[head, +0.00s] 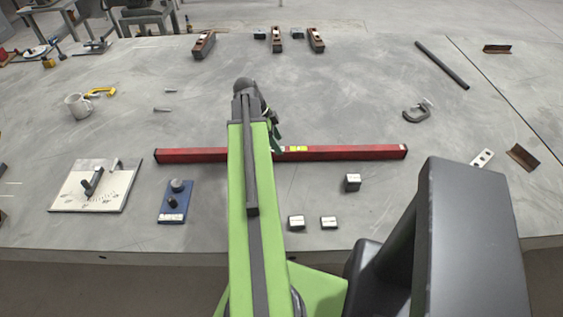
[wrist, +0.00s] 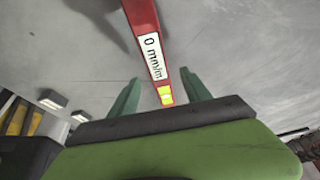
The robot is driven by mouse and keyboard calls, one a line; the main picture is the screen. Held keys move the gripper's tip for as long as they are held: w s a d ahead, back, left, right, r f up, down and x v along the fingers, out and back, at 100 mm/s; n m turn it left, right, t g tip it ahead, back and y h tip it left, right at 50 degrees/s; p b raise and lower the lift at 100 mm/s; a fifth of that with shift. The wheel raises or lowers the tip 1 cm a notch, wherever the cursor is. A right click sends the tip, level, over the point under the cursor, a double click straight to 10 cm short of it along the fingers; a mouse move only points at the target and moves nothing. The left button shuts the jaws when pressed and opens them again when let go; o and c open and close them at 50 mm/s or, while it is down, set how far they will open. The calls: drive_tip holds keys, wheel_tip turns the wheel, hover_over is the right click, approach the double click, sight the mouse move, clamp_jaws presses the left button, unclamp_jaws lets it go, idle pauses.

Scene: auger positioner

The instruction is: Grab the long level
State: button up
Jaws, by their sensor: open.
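The long level (head: 350,153) is a red bar lying flat across the middle of the table, left to right in the head view. My green arm crosses over it and hides part of its length. My gripper (head: 275,138) is over the level near its middle, by the yellow vial. In the wrist view the level (wrist: 142,14) runs down between the two green fingers of my gripper (wrist: 160,76), with a white "0 mm/m" label and a yellow vial showing. The fingers are apart, one on each side. I cannot tell how high they are above the bar.
Small metal blocks (head: 353,183) lie in front of the level. A mug (head: 78,106) stands left, a clamp (head: 417,111) right. Wooden planes (head: 316,41) are at the back.

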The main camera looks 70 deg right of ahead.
drive_tip(key=shift+s+f, duration=0.1)
drive_tip(key=shift+f, duration=0.1)
drive_tip(key=b+x, duration=0.3)
drive_tip(key=w+b+x, duration=0.1)
drive_tip(key=x, duration=0.1)
drive_tip(key=shift+a+f+b, duration=0.15)
drive_tip(key=shift+b, duration=0.2)
drive_tip(key=shift+s+f, duration=0.2)
drive_tip(key=shift+r, duration=0.2)
clamp_jaws()
idle(0.6)
